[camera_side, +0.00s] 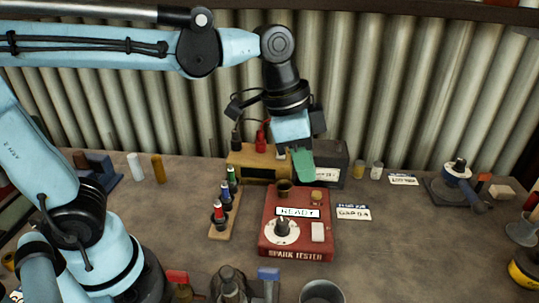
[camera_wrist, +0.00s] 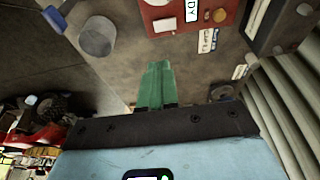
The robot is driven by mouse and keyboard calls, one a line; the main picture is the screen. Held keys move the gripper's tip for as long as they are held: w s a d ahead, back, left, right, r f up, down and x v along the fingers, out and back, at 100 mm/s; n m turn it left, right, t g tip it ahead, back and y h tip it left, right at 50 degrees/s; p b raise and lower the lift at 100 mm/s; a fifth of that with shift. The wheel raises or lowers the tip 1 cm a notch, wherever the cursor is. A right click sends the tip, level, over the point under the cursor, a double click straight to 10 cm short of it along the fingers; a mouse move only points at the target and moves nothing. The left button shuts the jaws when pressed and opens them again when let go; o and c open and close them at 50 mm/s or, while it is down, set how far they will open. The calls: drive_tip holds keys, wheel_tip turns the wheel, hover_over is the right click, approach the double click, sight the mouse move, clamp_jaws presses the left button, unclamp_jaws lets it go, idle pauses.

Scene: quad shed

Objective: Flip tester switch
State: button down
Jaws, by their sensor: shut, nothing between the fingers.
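The red spark tester (camera_side: 268,222) sits on the bench with a lit display (camera_side: 297,212) reading READY. On its top are a white dial with a black knob (camera_side: 282,228), a white block that looks like a switch (camera_side: 318,232), an amber button (camera_side: 317,197) and a brass socket (camera_side: 284,189). I cannot tell the switch position. My gripper (camera_side: 303,178) has green fingers, shut and empty, above the tester's back edge and apart from it. In the wrist view my gripper (camera_wrist: 155,66) points towards the bench, with part of the tester (camera_wrist: 205,28) at the top edge.
A metal cup (camera_side: 322,291) stands in front.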

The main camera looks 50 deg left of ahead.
hover_over(318, 230)
drive_tip(key=s, duration=0.2)
wheel_tip(318, 230, down, 12)
drive_tip(key=shift+w+d+r, duration=0.1)
drive_tip(key=shift+w, duration=0.05)
drive_tip(key=shift+f, duration=0.9)
drive_tip(key=shift+f, duration=0.2)
drive_tip(key=shift+w+a+r, duration=0.25)
drive_tip(key=shift+w+a, duration=0.25)
drive_tip(key=shift+a, duration=0.05)
idle(0.3)
